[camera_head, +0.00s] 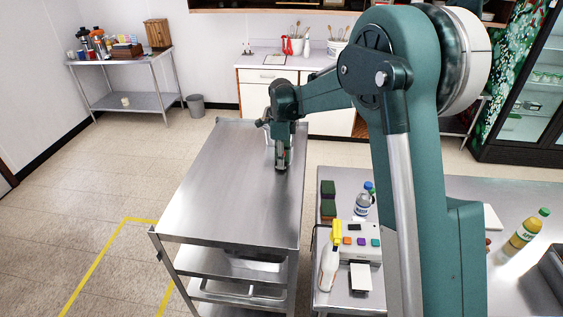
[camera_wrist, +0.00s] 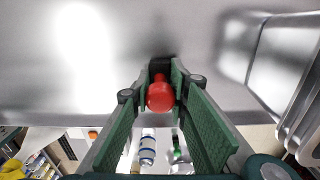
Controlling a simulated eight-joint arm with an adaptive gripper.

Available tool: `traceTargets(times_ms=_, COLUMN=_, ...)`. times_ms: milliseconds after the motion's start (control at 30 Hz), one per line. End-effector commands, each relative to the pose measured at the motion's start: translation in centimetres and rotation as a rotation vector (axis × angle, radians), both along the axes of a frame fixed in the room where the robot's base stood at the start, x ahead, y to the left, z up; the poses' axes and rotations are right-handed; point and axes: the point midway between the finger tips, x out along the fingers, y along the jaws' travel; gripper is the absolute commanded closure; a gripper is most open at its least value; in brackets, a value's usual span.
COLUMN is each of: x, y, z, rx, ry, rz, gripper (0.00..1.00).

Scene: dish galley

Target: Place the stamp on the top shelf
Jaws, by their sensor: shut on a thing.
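The stamp has a round red knob (camera_wrist: 160,95) and a dark base (camera_wrist: 160,66), and sits between my green finger pads in the wrist view. My gripper (camera_head: 281,165) is shut on it and points down over the far right part of the steel cart's top shelf (camera_head: 220,190). The shelf's shiny metal fills the upper part of the wrist view (camera_wrist: 150,35). The stamp is hidden or too small to make out in the head view. I cannot tell whether its base touches the metal.
At right, a steel table (camera_head: 335,295) holds a spray bottle (camera_head: 329,262), a grey box with coloured buttons (camera_head: 358,240), sponges (camera_head: 328,188) and a water bottle (camera_head: 363,205). A bin (camera_head: 195,106) stands behind left.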

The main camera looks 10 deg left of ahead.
Motion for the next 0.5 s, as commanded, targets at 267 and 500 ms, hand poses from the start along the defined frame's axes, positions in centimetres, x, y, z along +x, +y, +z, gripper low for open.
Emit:
traceTargets(times_ms=267, x=0.01, y=0.01, z=-0.56, rx=0.0, ry=0.0, rz=0.0, gripper=0.94)
traceTargets(times_ms=500, x=0.02, y=0.01, z=-0.87, rx=0.0, ry=0.0, rz=0.0, gripper=0.94)
